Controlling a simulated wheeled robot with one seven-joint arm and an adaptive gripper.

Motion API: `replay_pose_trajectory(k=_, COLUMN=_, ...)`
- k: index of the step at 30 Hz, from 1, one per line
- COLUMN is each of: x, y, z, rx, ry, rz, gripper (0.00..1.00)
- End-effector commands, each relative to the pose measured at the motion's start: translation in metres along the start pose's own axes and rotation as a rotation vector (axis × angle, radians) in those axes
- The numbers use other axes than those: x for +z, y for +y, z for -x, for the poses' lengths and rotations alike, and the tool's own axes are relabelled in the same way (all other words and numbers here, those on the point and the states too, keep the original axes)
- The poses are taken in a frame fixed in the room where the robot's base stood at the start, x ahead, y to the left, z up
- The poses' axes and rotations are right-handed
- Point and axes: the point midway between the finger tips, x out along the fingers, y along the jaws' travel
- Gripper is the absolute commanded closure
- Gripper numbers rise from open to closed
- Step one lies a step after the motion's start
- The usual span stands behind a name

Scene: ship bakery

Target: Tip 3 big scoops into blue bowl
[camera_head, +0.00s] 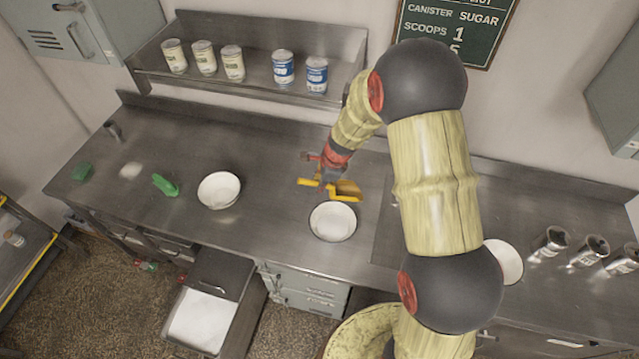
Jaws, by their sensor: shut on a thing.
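My gripper (328,178) is shut on a yellow scoop (346,190) above the counter, with the scoop's pan just behind the rim of the middle bowl (333,222). I cannot tell whether the scoop holds anything. The middle bowl looks white and stands upright near the front edge. A second white-looking bowl (219,191) stands further left. A third pale round bowl or dish (507,262) is partly hidden behind my arm. No bowl shows a clear blue colour from here. An open bin (225,272) with white powder in it stands below the counter front.
Several cans stand on the back shelf (200,80). Metal canisters (550,243) stand at right. A sign (460,30) lists scoops.

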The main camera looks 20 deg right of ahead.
Motion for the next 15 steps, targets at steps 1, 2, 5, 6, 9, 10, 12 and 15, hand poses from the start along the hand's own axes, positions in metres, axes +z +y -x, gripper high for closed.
replay_pose_trajectory(k=1, x=0.0014, y=-0.0001, z=0.0003, rx=0.0, ry=0.017, rz=0.009, gripper=1.0)
replay_pose_trajectory(k=2, x=0.0014, y=-0.0002, z=0.0005, rx=-0.001, ry=0.029, rz=0.011, gripper=1.0)
replay_pose_trajectory(k=5, x=0.0023, y=-0.0019, z=0.002, rx=-0.008, ry=0.063, rz=0.02, gripper=1.0)
replay_pose_trajectory(k=6, x=0.0023, y=-0.001, z=0.0019, rx=-0.006, ry=0.075, rz=0.022, gripper=1.0)
replay_pose_trajectory(k=9, x=0.002, y=-0.0004, z=0.0024, rx=-0.003, ry=0.107, rz=0.028, gripper=1.0)
replay_pose_trajectory(k=10, x=0.0021, y=-0.0003, z=0.0025, rx=-0.003, ry=0.116, rz=0.03, gripper=1.0)
replay_pose_trajectory(k=12, x=0.0027, y=-0.001, z=0.0033, rx=-0.006, ry=0.137, rz=0.035, gripper=1.0)
replay_pose_trajectory(k=15, x=0.0029, y=-0.0021, z=0.0043, rx=-0.011, ry=0.169, rz=0.042, gripper=1.0)
